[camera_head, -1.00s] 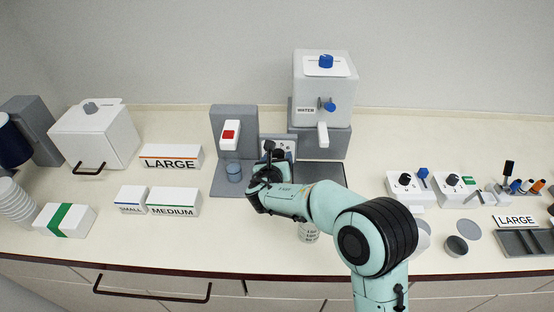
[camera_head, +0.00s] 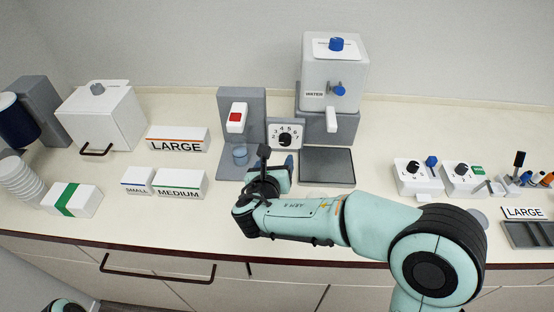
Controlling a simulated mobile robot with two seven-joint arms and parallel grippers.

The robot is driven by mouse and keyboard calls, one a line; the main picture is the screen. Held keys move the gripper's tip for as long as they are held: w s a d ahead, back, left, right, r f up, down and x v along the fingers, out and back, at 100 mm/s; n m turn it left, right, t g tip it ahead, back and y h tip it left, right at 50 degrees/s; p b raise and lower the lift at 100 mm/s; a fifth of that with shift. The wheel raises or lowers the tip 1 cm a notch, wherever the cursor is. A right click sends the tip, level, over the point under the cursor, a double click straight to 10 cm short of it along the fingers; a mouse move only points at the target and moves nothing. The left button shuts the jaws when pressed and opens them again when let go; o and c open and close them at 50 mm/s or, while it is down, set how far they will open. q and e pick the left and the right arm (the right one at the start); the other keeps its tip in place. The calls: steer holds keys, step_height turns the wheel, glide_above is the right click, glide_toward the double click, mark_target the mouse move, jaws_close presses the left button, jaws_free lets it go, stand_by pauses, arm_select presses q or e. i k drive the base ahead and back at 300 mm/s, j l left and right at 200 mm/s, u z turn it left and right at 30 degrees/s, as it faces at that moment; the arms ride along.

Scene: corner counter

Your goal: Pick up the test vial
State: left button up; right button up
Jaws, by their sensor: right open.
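No object is readably marked as the test vial, so I cannot tell which one it is. Several small capped vials or tubes, one with an orange cap (camera_head: 545,180), stand at the far right. A small blue-grey cup (camera_head: 240,155) stands under the red-button dispenser. My right gripper (camera_head: 245,222) is open, over the front of the counter just in front of that dispenser; its fingertips are mostly hidden by its own wrist, and I see nothing held. My right forearm covers the front middle of the counter. My left gripper is not visible.
The red-button dispenser (camera_head: 237,118), a dial timer (camera_head: 285,135) and the water tank (camera_head: 334,75) stand at the back. White LARGE (camera_head: 178,139), SMALL and MEDIUM boxes (camera_head: 180,183) lie left. Two dial devices (camera_head: 417,177) and a grey tray (camera_head: 528,235) are right.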

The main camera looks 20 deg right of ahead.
mark_target(238, 143)
steer(key=k+j, duration=0.85)
